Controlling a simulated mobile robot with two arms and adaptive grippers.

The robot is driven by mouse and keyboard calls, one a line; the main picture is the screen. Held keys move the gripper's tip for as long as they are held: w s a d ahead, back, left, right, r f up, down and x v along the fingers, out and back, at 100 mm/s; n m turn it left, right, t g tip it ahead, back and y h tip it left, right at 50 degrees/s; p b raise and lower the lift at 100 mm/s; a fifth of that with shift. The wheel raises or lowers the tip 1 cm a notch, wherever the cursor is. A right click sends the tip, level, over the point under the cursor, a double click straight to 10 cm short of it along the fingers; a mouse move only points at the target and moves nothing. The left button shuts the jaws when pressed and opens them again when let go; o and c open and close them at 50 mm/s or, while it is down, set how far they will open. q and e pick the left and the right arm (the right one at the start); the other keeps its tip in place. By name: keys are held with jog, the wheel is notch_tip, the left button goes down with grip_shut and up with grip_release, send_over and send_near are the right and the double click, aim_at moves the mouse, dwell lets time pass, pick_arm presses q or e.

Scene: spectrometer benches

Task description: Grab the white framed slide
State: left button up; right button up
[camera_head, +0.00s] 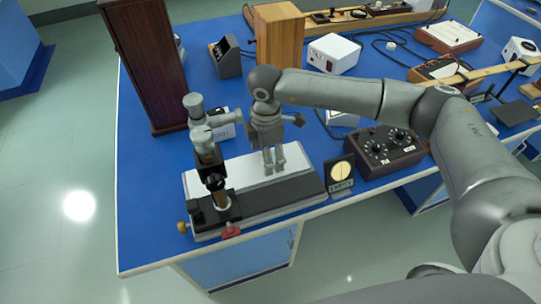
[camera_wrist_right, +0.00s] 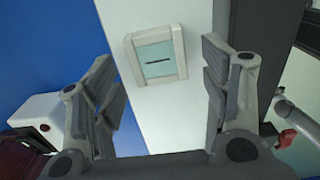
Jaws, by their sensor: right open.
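The white framed slide (camera_wrist_right: 158,48) shows in the right wrist view. It is a small square with a pale teal pane and a dark slit, lying on a white plate (camera_wrist_right: 150,110). It appears between the fingers of my right gripper (camera_wrist_right: 157,62), which is open and apart from it. In the head view my right gripper (camera_head: 273,162) points down over the white plate (camera_head: 215,178) of the bench instrument; I cannot make out the slide there. My left gripper is not in view.
A microscope-like column (camera_head: 217,190) stands at the instrument's left end, near the gripper. A black rail (camera_head: 275,200) runs along its front. A small dial sign (camera_head: 341,175) and a brown knob box (camera_head: 383,152) stand to the right. A tall dark cabinet (camera_head: 147,65) stands behind left.

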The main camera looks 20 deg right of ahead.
jog(key=shift+f, duration=0.3)
jog(key=c, duration=1.1)
jog(key=shift+r, duration=0.2)
